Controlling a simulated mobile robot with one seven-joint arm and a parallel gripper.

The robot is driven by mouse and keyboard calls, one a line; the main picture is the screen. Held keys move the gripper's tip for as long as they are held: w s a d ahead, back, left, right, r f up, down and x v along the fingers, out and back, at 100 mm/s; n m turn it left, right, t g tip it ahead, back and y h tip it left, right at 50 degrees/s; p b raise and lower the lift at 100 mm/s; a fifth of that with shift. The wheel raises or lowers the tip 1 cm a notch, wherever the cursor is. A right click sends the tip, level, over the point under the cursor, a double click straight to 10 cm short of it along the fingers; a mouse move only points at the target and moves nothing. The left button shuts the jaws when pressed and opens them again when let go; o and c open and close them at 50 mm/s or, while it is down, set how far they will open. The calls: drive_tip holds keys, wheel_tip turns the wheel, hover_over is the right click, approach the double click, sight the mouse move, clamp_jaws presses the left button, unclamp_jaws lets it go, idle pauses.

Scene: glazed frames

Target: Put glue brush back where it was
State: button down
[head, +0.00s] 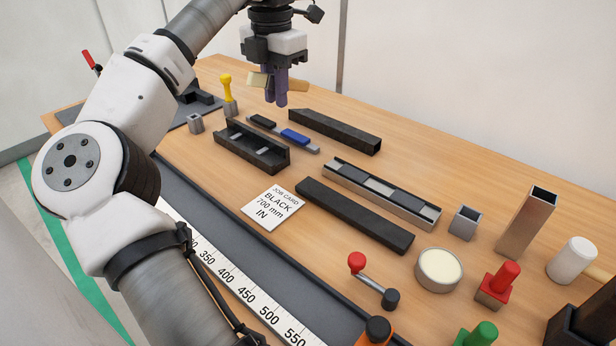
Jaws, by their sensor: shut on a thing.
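My gripper (276,98) is at the top middle of the head view, above the far part of the wooden bench. Its purple fingers are shut on the glue brush (298,87). The brush lies roughly level across the fingers, with a pale broad end on the left and a tan wooden end on the right. The fingers hide its middle. Which spot the brush came from cannot be told from this view.
A round tin with cream contents (438,271) stands at the front right. A blue-handled tool (295,137), dark bars (354,215) and a job card (272,208) lie between.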

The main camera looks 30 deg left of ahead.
sight(282, 183)
wheel_tip(282, 183, down, 18)
drive_tip(key=shift+f+p, duration=0.25)
drive_tip(key=shift+p, duration=0.5)
drive_tip(key=c, duration=1.6)
unclamp_jaws()
drive_tip(key=shift+c, duration=0.2)
drive_tip(key=shift+r, duration=0.1)
